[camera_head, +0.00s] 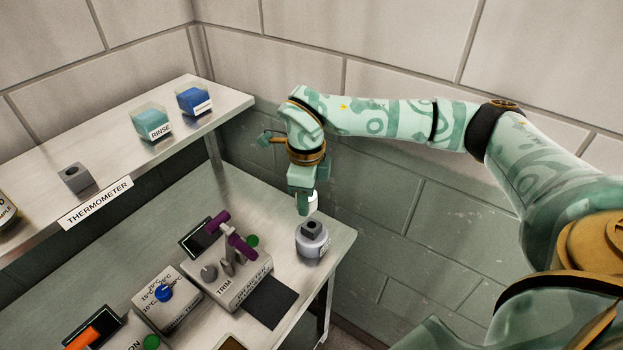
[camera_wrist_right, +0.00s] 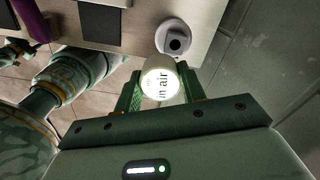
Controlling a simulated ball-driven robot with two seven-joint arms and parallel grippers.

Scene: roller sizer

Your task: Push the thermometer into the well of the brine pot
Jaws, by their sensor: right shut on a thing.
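My right gripper (camera_head: 304,205) points down above the front table, shut on the thermometer (camera_head: 313,202). In the right wrist view the thermometer (camera_wrist_right: 160,83) shows a round white face reading "in air" between the two fingers. The brine pot (camera_head: 312,242) is a small grey round pot with a dark square block holding the well on top, near the table's right edge. The thermometer is above the pot and looks apart from it. In the wrist view the pot (camera_wrist_right: 172,34) shows just beyond the thermometer, with its dark well opening visible.
A trim device (camera_head: 233,288) with purple handles stands left of the pot, beside a dark mat (camera_head: 270,301). The shelf (camera_head: 120,195) holds a grey holder block (camera_head: 76,179), a rinse cup (camera_head: 152,122) and a blue cup (camera_head: 194,100). A wall rises behind the pot.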

